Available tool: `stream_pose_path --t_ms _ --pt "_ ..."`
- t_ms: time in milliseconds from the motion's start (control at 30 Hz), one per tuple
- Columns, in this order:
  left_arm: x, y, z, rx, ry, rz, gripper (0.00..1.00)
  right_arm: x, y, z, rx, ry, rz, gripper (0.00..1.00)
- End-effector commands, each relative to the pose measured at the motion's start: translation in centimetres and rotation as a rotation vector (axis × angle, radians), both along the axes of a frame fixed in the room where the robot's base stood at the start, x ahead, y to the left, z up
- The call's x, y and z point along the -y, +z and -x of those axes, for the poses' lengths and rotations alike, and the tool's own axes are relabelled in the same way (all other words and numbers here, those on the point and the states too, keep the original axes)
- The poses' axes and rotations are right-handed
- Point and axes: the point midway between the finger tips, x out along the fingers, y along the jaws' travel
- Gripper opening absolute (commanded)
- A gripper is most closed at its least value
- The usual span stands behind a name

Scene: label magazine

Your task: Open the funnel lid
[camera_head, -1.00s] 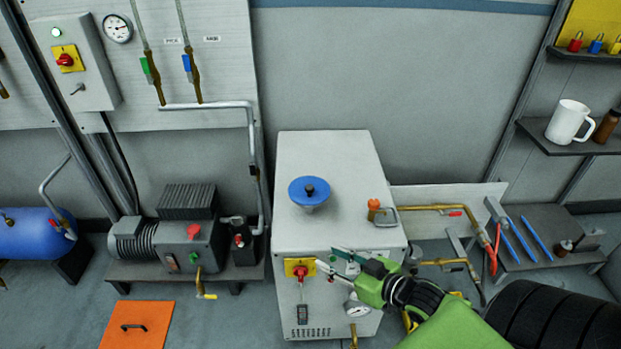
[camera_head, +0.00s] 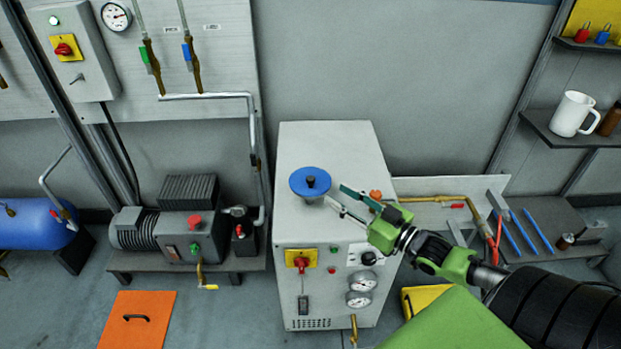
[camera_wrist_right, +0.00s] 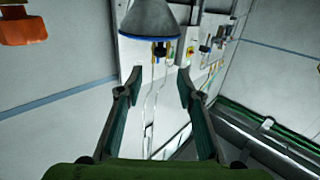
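The funnel has a round blue lid (camera_head: 299,184) with a dark knob (camera_head: 310,181) in its middle, and it sits on top of the pale grey cabinet (camera_head: 338,140). The lid lies on the funnel. In the right wrist view the grey funnel cone (camera_wrist_right: 148,15) shows at the top, with the blue lid rim (camera_wrist_right: 140,38) and the dark knob (camera_wrist_right: 160,49) beyond the fingertips. My right gripper (camera_head: 336,196) is open and empty, just right of the lid, with its fingertips towards it. Whether a finger touches the lid is unclear. My left gripper is not in view.
An orange fitting (camera_head: 376,194) stands on the cabinet top near my right gripper; it also shows in the right wrist view (camera_wrist_right: 22,28). Gauges and a red switch (camera_head: 300,264) sit on the cabinet front. The cabinet top behind the lid is clear.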

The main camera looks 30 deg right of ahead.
Motion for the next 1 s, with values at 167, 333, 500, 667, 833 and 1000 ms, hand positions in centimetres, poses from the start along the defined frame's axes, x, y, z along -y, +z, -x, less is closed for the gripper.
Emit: stream_pose_path --t_ms 167,333,500,667,833,1000 --pt "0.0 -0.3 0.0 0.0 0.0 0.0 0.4 -0.6 0.2 -2.8 0.005 0.0 0.0 0.34" --pt "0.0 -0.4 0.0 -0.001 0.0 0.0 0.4 -1.2 0.1 -5.2 0.004 0.0 0.0 0.34" --pt "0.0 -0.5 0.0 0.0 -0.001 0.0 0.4 -1.8 0.1 -7.5 0.003 -0.001 0.0 0.34" --pt "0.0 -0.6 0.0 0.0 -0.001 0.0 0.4 -2.2 0.0 -9.2 0.001 -0.001 0.001 0.34" --pt "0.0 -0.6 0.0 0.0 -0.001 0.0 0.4 -2.4 0.0 -10.2 -0.001 0.0 0.001 0.34" --pt "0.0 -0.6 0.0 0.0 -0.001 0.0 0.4 -2.5 -0.1 -10.5 -0.002 0.0 0.001 0.34"
